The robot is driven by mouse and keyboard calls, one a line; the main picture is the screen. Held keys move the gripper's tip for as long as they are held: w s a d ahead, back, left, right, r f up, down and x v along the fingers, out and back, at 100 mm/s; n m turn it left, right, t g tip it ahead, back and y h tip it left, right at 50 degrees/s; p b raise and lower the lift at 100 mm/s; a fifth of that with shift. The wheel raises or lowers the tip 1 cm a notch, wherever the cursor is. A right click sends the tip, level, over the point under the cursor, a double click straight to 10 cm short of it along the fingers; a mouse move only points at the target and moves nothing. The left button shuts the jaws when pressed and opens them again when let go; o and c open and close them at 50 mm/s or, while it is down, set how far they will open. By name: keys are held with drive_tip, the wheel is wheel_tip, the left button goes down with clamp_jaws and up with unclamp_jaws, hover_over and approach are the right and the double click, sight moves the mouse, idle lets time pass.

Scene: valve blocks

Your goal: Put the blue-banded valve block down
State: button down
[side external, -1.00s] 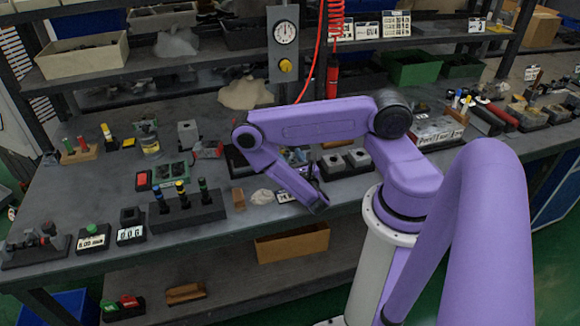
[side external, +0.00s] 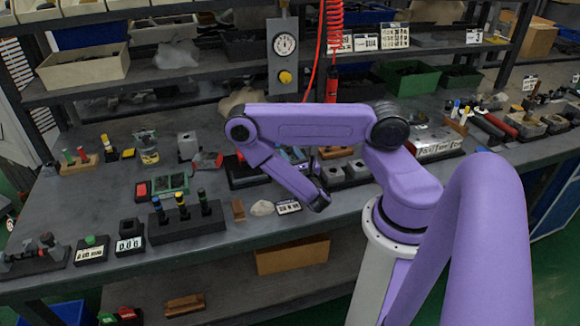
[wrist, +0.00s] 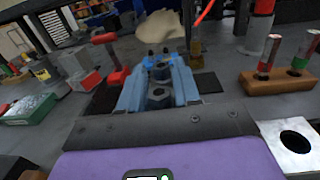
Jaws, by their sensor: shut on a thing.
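In the wrist view, the blue-banded valve block (wrist: 160,68) is grey with blue at its top and a nut-like fitting on its near face. My gripper (wrist: 158,82) is shut on it, with pale blue fingers along its left and right sides. A dark flat base shows on both sides of the fingers; I cannot tell whether the block touches it. In the side view my gripper (side external: 313,166) is small and partly behind my purple wrist link, above the bench's middle. The block cannot be made out clearly there.
A red T-handle (wrist: 112,58) stands close left of my gripper. A wooden stand (wrist: 278,81) with red-and-green cylinders is at the right. A grey block with a hole (wrist: 292,140) lies near right. A black rack with banded posts (side external: 186,216) stands farther left on the bench.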

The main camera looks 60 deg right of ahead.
wheel_tip(320, 180, up, 5)
drive_tip(key=shift+f, duration=0.15)
drive_tip(key=w+a+r+n+t+y, duration=0.15)
drive_tip(key=w+a, duration=0.25)
drive_tip(key=a, duration=0.5)
drive_tip(key=w+a+r+n+t+y, duration=0.1)
drive_tip(key=w+a+r+y, duration=0.15)
drive_tip(key=a, duration=0.65)
drive_tip(key=w+d+n+y, duration=0.1)
drive_tip(key=w+d, duration=0.2)
drive_tip(key=d, duration=0.4)
drive_tip(key=w+d+n+y, duration=0.1)
drive_tip(key=w+d, duration=0.2)
drive_tip(key=d, duration=0.4)
drive_tip(key=shift+t, duration=0.45)
drive_tip(key=shift+s+a+f, duration=0.1)
drive_tip(key=shift+f, duration=4.3)
drive_tip(key=shift+f, duration=0.15)
drive_tip(key=c, duration=0.8)
unclamp_jaws()
